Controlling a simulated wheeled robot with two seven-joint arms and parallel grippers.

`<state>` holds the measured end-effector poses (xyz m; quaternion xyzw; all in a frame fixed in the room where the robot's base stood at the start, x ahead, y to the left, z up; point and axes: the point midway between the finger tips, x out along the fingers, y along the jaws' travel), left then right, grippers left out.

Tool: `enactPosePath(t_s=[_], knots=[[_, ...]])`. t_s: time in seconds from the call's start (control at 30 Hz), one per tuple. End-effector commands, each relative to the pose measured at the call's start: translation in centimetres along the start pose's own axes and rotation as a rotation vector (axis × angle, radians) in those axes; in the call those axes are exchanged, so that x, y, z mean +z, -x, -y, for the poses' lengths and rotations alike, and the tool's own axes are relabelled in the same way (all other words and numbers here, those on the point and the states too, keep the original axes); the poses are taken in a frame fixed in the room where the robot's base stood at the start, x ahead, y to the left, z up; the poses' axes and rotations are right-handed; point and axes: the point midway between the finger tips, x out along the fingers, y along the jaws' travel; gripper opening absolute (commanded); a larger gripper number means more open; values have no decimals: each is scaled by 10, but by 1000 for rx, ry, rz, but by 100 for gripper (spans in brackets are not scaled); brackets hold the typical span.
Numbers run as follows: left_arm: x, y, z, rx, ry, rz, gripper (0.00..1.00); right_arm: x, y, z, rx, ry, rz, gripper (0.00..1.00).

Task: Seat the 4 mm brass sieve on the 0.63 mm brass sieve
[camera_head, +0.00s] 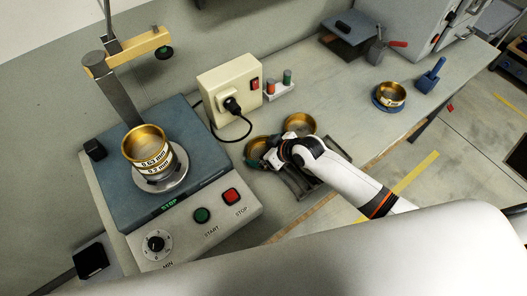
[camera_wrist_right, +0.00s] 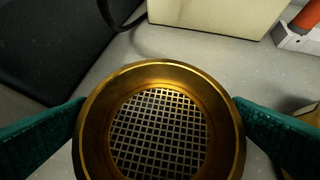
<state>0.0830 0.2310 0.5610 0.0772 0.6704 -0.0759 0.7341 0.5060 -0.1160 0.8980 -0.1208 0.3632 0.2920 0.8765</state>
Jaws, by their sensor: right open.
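A brass sieve (camera_wrist_right: 160,75) with a coarse square mesh fills the middle of the right wrist view; its label is hidden. In the head view this brass sieve (camera_head: 257,144) sits on the bench right of the shaker, partly covered by my right gripper (camera_head: 261,160). The gripper is open, its green fingers on either side of the sieve's rim, very close to it; contact is hard to judge. The 0.63 mm brass sieve (camera_head: 151,160) stands on the 0.2 mm sieve (camera_head: 154,170) on the shaker plate, its top open. My left gripper is not in view.
Another brass sieve (camera_head: 300,123) stands just behind the gripped-around one. The shaker's yellow clamp arm (camera_head: 130,52) rises behind the stack. A cream socket box (camera_head: 229,93) with a plug and cable stands between. A brass sieve on a blue ring (camera_head: 390,97) is far right.

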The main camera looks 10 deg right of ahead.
Motion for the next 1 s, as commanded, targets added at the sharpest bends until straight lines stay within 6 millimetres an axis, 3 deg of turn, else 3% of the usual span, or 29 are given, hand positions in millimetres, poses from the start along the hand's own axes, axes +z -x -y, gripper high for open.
enactPosePath(t_s=[0.2, 0.47, 0.7, 1.0], knots=[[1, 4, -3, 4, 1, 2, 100, 0, -22, 0, 0, -1, 1, 100], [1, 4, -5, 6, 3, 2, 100, 0, -25, 0, 0, 0, 0, 100], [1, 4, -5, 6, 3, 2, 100, 0, -24, 0, 0, 0, 2, 66], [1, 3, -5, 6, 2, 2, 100, 7, -19, 0, -1, 2, 4, 66]])
